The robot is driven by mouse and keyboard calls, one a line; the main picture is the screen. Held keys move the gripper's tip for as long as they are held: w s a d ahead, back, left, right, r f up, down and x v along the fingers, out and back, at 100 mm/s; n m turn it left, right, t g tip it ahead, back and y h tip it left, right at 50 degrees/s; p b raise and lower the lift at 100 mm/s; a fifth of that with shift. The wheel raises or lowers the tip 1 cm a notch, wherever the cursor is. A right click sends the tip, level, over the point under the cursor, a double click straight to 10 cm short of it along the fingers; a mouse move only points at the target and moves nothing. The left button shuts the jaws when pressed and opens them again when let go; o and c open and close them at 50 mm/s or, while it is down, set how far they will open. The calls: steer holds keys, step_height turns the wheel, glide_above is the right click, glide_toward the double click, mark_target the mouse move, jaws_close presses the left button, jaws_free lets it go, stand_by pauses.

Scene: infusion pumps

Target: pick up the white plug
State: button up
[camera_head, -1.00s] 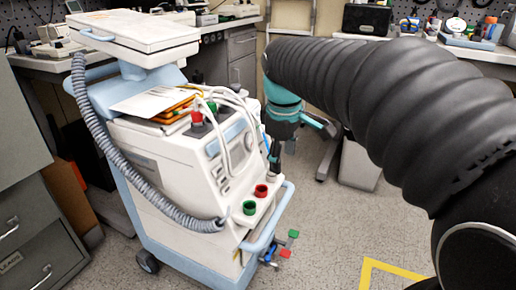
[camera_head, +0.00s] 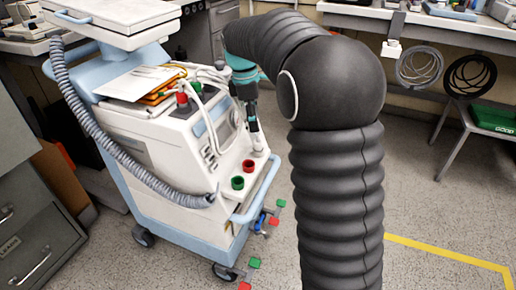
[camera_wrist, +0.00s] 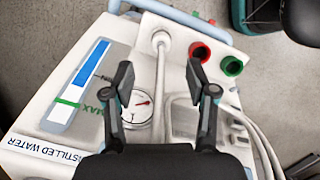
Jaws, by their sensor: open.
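The white plug (camera_wrist: 160,40) is a round white end on a white cable, at the front panel of the pump cart in the wrist view. My gripper (camera_wrist: 161,82) is open above it. Its two dark fingers are apart on either side of the cable, with the plug a little beyond the fingertips. Nothing is held.
A red socket (camera_wrist: 200,52) and a green socket (camera_wrist: 232,66) sit right of the plug. A round gauge (camera_wrist: 137,112) lies below left. The white and blue cart (camera_head: 150,215) carries a grey corrugated hose (camera_head: 120,152). Open floor with a yellow line (camera_head: 440,250) lies to the right.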

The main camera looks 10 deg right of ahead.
mark_target(258, 138)
steer(key=shift+s+d+f+b, duration=0.1)
steer(key=shift+d+f+b, duration=0.1)
steer(key=shift+f, duration=1.1)
steer(key=shift+s+d+f+b, duration=0.1)
steer(key=shift+d+f, duration=0.05)
steer(key=shift+f, duration=1.1)
steer(key=shift+s+d+f+b, duration=0.1)
steer(key=shift+d+f+b, duration=0.1)
steer(key=shift+f, duration=1.1)
jaws_close()
